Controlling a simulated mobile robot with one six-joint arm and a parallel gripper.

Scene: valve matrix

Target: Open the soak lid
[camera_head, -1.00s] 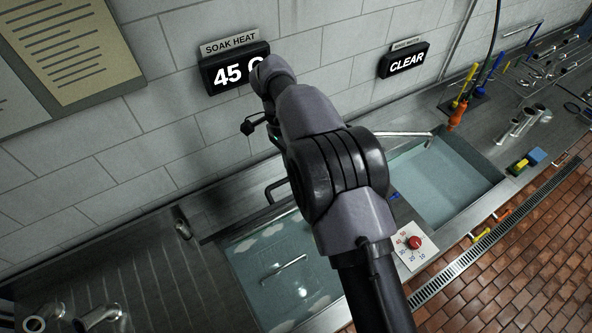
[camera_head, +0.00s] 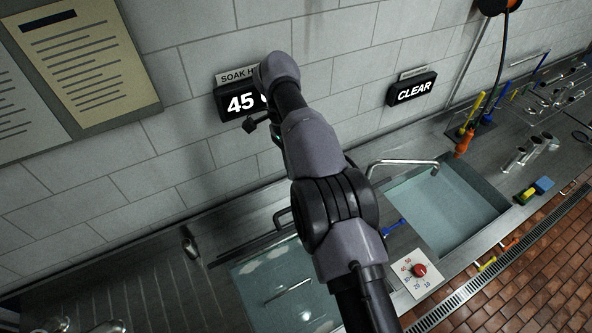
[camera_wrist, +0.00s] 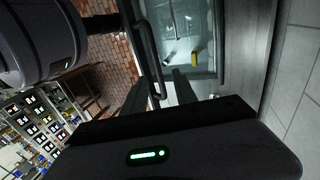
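The soak basin (camera_head: 270,300) is at the lower centre of the head view, with pale patches and a metal bar showing in it. A dark bar handle (camera_head: 283,216) stands at its back edge; I take it to be the lid's handle. In the wrist view the dark handle (camera_wrist: 146,50) runs beside a clear, framed pane (camera_wrist: 205,35). My gripper (camera_wrist: 158,92) is open, its two dark fingers apart, with the handle's near end showing between them in the picture. Contact cannot be told.
A second water basin (camera_head: 445,205) with a faucet (camera_head: 400,163) is to the right. A dial panel (camera_head: 417,273) with a red knob sits at the front edge.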

